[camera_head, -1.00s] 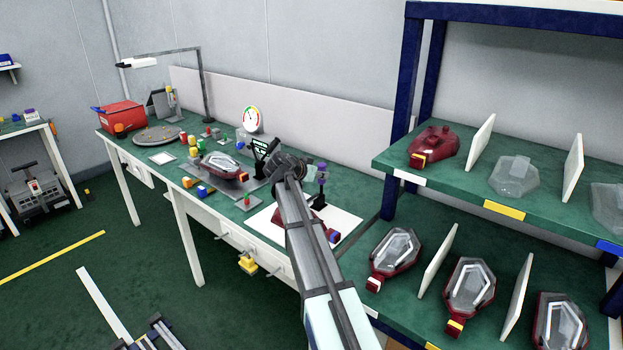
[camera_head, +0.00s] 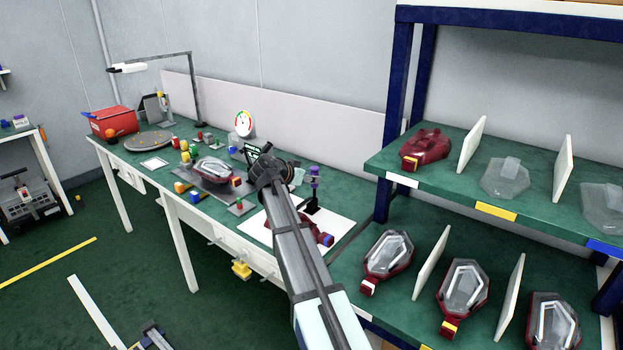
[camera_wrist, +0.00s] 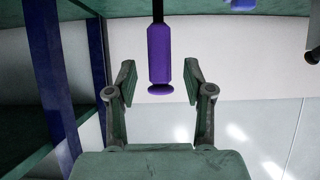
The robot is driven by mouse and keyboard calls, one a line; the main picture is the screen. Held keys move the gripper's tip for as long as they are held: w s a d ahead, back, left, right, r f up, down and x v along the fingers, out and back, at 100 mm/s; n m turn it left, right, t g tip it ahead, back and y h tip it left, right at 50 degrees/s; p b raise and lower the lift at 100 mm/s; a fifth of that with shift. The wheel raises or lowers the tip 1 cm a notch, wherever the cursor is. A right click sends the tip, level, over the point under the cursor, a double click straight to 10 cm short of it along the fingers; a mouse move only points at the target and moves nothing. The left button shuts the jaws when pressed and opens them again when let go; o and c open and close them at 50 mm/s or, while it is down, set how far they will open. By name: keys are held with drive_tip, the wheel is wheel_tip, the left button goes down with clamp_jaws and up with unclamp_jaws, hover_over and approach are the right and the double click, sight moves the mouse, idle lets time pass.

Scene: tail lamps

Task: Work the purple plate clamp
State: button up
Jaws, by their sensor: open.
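The plate clamp's purple handle (camera_head: 314,171) stands upright over the white mat on the workbench in the head view, just right of my gripper's wrist. In the wrist view the purple handle (camera_wrist: 160,55), with its flared end, shows between the two spread fingers of my gripper (camera_wrist: 159,78). Gaps show on both sides, and neither finger appears to touch it. My gripper is open and empty. A dark red lamp part (camera_head: 323,236) lies on the white mat (camera_head: 340,228), partly behind my arm.
A clear-topped lamp (camera_head: 214,168) sits on a grey plate left of my arm, among several small coloured blocks. A dial gauge (camera_head: 244,122) stands behind. A blue-posted shelf (camera_head: 398,95) with lamps and white dividers rises close on the right.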

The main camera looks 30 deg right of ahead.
drive_tip(key=v, duration=0.9)
drive_tip(key=shift+a+r, duration=0.1)
idle(0.4)
